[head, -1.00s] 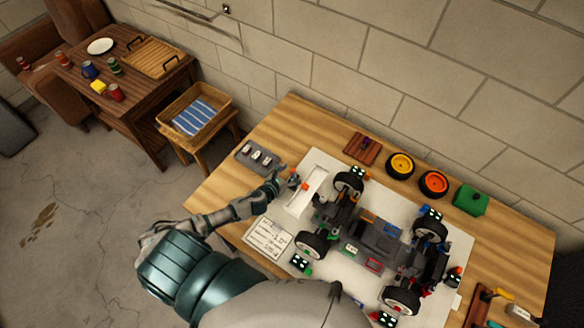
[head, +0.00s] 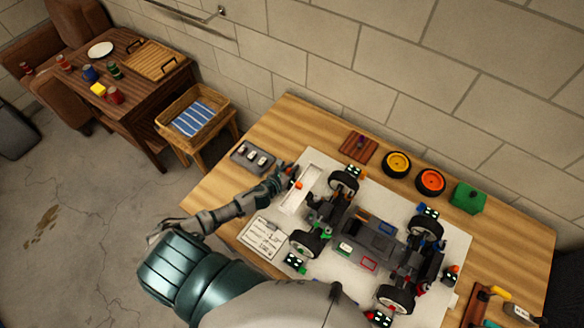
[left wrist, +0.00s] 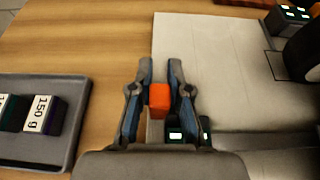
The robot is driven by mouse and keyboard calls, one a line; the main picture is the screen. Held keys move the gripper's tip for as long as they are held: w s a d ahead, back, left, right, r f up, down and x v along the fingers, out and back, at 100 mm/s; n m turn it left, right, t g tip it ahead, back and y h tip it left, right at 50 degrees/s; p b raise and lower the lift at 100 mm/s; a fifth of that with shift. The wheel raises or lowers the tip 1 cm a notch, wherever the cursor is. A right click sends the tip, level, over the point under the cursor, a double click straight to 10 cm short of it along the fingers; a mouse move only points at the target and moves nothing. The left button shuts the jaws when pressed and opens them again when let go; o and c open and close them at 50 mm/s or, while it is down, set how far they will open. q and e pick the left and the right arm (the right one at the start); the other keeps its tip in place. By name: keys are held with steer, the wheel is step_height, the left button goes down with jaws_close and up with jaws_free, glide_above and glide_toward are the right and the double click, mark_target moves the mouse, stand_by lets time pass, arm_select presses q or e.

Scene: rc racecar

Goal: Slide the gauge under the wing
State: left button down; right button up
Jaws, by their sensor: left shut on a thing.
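The wing (head: 296,196) is a long white piece at the left end of the open racecar (head: 365,240), over a pale board. My left gripper (head: 290,179) is at the far end of the wing. In the left wrist view my left gripper (left wrist: 160,84) is shut on a small piece with an orange block (left wrist: 159,98), apparently the gauge. A grey strip shows below the block. Whether any part of it lies under the wing cannot be told. My right gripper is not in view.
A grey tray (head: 238,164) with several small weights lies left of the gripper, and shows in the left wrist view (left wrist: 72,140). A printed card (head: 263,238) lies in front. Loose wheels (head: 397,164) and a green box (head: 468,196) stand behind the car.

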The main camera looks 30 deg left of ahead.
mark_target(299, 176)
arm_select(q)
steer(key=shift+w+d+r, duration=0.1)
steer(key=shift+d+r, duration=0.05)
steer(key=shift+r, duration=0.1)
steer(key=shift+d, duration=0.3)
steer(key=shift+d+r+p, duration=0.1)
steer(key=shift+d+p, duration=0.5)
steer(key=shift+d, duration=0.25)
steer(key=c, duration=1.4)
jaws_free()
steer(key=shift+d, duration=0.15)
steer(key=o, duration=0.3)
steer(key=shift+d, duration=0.15)
steer(key=shift+d+f, duration=0.2)
steer(key=v, duration=1.1)
steer(key=shift+f, duration=0.15)
steer(key=shift+s+d+r, duration=0.15)
steer(key=shift+s+r, duration=0.15)
steer(key=shift+s, duration=0.2)
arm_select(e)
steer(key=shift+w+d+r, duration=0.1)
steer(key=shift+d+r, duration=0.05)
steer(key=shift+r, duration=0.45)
arm_select(q)
steer(key=shift+a+f, duration=0.1)
steer(key=shift+a, duration=0.2)
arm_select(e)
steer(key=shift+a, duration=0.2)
